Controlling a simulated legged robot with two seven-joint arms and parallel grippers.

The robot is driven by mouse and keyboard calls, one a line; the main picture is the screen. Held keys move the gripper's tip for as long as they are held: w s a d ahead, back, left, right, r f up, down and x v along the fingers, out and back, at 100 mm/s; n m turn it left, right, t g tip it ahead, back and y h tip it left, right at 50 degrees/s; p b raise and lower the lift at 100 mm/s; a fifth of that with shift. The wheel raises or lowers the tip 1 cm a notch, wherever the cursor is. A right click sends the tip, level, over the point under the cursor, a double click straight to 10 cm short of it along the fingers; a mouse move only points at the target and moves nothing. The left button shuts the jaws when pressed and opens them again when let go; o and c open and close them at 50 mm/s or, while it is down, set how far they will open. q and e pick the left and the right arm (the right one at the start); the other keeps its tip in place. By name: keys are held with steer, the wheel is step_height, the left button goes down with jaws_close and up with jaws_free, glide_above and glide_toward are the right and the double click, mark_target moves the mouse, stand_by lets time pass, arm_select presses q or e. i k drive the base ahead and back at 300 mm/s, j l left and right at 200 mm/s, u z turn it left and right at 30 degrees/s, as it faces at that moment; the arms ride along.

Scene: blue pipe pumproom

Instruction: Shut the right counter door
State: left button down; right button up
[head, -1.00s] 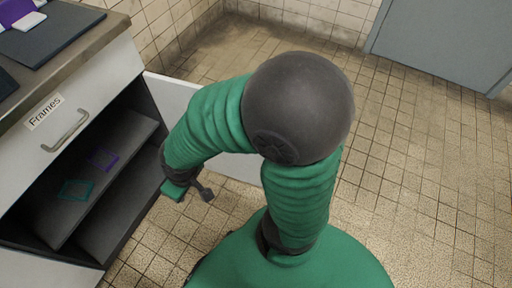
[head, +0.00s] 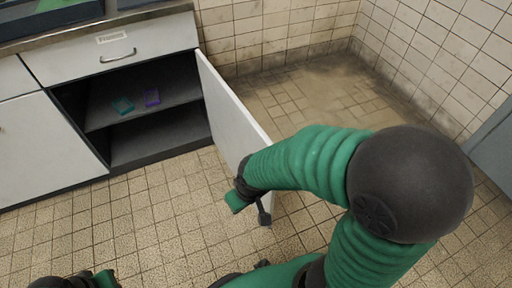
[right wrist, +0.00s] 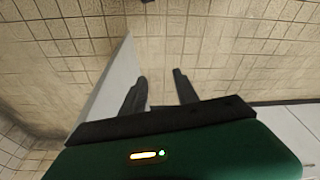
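The right counter door (head: 228,112) is a white panel that stands wide open, swung out from the right side of the cabinet. My right gripper (head: 252,212) is low by the door's free edge, and my forearm hides part of the door. In the right wrist view the gripper (right wrist: 161,84) is open and empty, with the door panel (right wrist: 108,88) just left of its left finger. I cannot tell whether they touch. My left gripper (head: 78,281) is cut off at the bottom left, and its fingers do not show.
Above is a labelled drawer (head: 75,60) with a handle. A shut left door (head: 45,150) adjoins. The tiled floor (head: 150,215) before the cabinet is clear.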

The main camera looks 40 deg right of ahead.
mark_target(236, 133)
steer(key=l+u, duration=0.1)
steer(key=l, duration=0.45)
steer(key=l+u, duration=0.15)
steer(key=l, duration=0.4)
steer(key=k+l+u, duration=0.1)
steer(key=l, duration=0.45)
steer(key=k+l+u, duration=0.15)
steer(key=l, duration=0.4)
steer(key=i+l, duration=0.1)
steer(key=l, duration=0.45)
